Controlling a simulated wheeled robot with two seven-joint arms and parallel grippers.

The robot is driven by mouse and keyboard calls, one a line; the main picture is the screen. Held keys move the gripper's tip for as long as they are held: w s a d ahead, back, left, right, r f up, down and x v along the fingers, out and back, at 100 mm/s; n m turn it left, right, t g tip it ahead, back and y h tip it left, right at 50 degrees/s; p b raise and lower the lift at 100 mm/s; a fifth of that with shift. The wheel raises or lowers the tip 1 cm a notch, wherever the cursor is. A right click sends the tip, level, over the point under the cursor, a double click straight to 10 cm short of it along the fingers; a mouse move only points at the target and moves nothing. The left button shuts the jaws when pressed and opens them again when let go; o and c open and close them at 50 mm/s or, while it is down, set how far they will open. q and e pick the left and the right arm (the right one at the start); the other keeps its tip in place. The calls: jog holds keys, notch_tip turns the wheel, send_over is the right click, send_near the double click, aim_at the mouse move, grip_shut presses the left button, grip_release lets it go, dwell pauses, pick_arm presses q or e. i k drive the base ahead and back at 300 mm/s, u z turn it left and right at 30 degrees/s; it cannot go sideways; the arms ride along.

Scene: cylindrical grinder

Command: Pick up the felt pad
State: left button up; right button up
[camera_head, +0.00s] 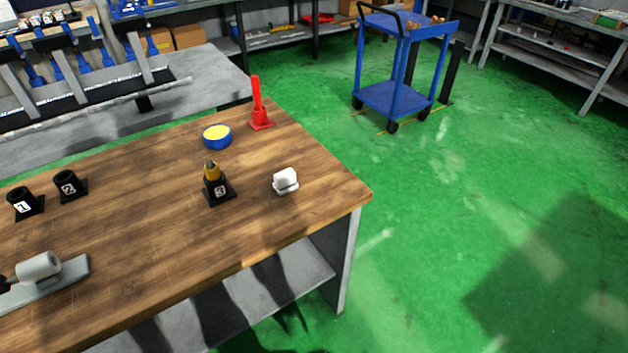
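A small white object with a rounded top (285,181) sits on the wooden table (150,240) near its right end; it looks like the felt pad, though its material is too small to tell. It stands apart from the things around it, and nothing touches it from above. Neither of my grippers shows in the head view.
Left of it stands a black holder marked 3 (219,191) with a yellow-tipped piece. Behind are a blue round container with yellow top (217,137) and a red upright handle (258,110). Holders 1 (24,205) and 2 (68,186) and a white cylinder (38,267) lie left.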

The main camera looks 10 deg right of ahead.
aim_at(285, 183)
jog(key=z, duration=1.2)
jog(key=i, duration=0.45)
jog(key=u, duration=1.1)
